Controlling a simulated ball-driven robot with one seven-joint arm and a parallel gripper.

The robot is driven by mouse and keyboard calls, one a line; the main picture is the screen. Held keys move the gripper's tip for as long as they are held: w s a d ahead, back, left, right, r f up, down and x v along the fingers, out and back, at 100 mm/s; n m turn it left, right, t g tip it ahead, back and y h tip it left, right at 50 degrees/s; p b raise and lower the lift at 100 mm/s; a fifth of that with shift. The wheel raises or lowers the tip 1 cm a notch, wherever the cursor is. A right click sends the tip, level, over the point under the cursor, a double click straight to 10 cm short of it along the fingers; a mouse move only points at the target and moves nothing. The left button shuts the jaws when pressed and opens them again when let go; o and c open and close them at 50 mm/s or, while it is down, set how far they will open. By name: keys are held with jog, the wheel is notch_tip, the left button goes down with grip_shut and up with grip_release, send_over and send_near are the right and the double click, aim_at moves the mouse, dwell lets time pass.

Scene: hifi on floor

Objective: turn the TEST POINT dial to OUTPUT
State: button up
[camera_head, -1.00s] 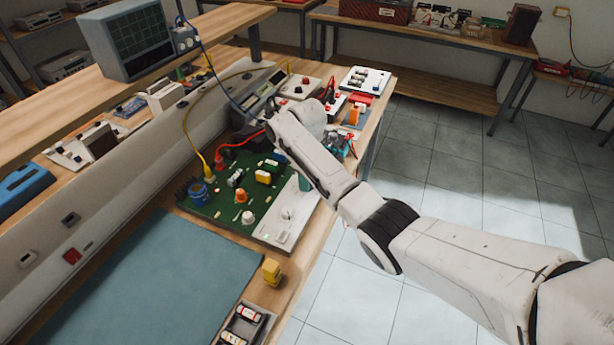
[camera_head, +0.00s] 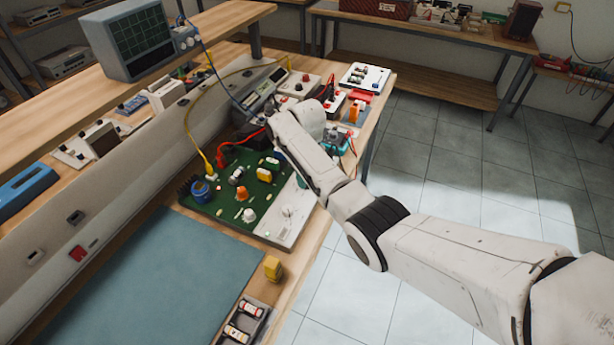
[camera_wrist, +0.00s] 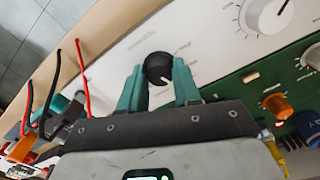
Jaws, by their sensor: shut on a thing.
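A black round dial (camera_wrist: 158,68) with a white pointer line sits on a white panel in the wrist view. The pointer line points to the lower right of the picture. Print around the dial is too small to read, so I cannot tell which label it points at. My gripper (camera_wrist: 159,84) has its two green fingers on either side of the dial, shut on it. In the head view my arm hides the dial and most of my gripper. The white panel (camera_head: 284,226) lies along the right edge of a green circuit board (camera_head: 225,213).
A larger white dial (camera_wrist: 266,14) and an orange knob (camera_wrist: 278,106) are near my gripper. Red and black leads (camera_wrist: 83,75) rise at the left of the wrist view. A yellow block (camera_head: 272,268) and a blue mat (camera_head: 150,280) lie nearer on the bench.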

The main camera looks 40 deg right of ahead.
jog(key=o, duration=1.1)
jog(key=shift+c, duration=0.2)
notch_tip(320, 180, up, 11)
jog(key=shift+b, duration=0.4)
jog(key=shift+f, duration=0.15)
